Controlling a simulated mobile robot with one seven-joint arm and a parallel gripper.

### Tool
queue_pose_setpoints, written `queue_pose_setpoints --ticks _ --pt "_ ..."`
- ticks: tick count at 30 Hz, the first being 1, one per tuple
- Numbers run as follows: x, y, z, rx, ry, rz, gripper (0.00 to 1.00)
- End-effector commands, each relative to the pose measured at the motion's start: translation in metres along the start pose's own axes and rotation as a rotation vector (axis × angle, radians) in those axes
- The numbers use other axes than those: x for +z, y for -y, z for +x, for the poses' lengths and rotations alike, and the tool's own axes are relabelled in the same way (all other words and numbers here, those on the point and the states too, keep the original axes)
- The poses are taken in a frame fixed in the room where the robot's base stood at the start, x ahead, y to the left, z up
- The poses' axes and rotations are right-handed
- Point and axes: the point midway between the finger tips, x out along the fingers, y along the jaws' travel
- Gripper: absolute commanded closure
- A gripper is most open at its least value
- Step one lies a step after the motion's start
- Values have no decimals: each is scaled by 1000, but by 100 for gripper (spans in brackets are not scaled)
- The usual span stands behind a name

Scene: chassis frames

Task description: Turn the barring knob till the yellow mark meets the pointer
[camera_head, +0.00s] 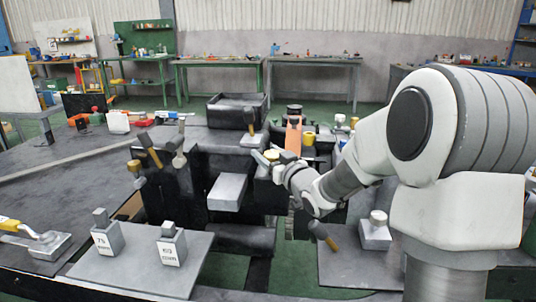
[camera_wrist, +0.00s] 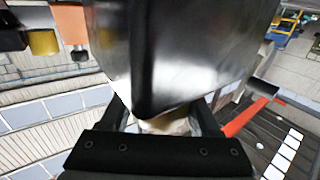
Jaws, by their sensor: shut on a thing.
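My gripper (camera_head: 268,161) reaches in from the right to the front of the black machine block in the head view. In the wrist view my gripper (camera_wrist: 164,120) has its two dark fingers on either side of a pale tan knob (camera_wrist: 166,124) and is shut on it. A large glossy black body fills the top of the wrist view and hides most of the knob. A small yellowish piece (camera_head: 272,155) shows at my fingertips in the head view; it is too small to tell whether it is the yellow mark. I cannot make out the pointer.
An orange plate (camera_head: 293,137) and a yellow cylinder (camera_head: 308,139) stand just behind my gripper. A grey block (camera_head: 227,192) juts out to the left. Two labelled weights (camera_head: 107,234) (camera_head: 172,244) sit on a front plate.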

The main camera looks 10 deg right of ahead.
Motion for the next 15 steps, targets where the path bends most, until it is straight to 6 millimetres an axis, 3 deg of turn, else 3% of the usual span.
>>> queue_pose_setpoints --ticks 15 --pt "-3 3 0 -133 3 1 93"
